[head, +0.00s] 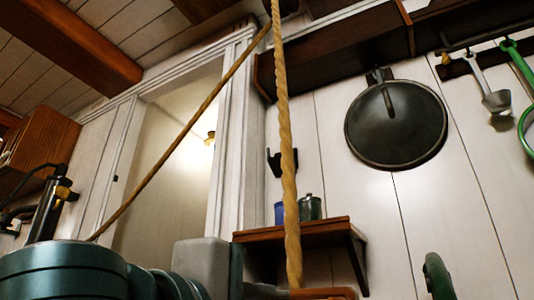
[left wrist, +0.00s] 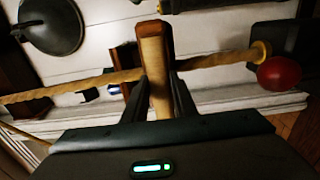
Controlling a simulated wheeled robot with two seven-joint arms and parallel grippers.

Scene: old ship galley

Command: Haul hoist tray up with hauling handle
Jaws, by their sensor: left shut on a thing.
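The wooden hauling handle (left wrist: 155,65) is a short light bar with a darker end. In the left wrist view it stands between the two dark fingers of my left gripper (left wrist: 158,88), which is shut on it. A twisted tan rope (left wrist: 70,88) runs from both sides of the handle. In the head view the rope (head: 285,150) hangs from the top edge down to the handle (head: 325,294), of which only a wooden strip shows at the bottom edge. The hoist tray and my right gripper do not show in either view.
A second rope (head: 180,145) slants across the doorway (head: 185,150). A wooden shelf (head: 300,234) with a green canister (head: 311,207) sits behind the rope. A dark round pan (head: 396,125) hangs on the wall.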

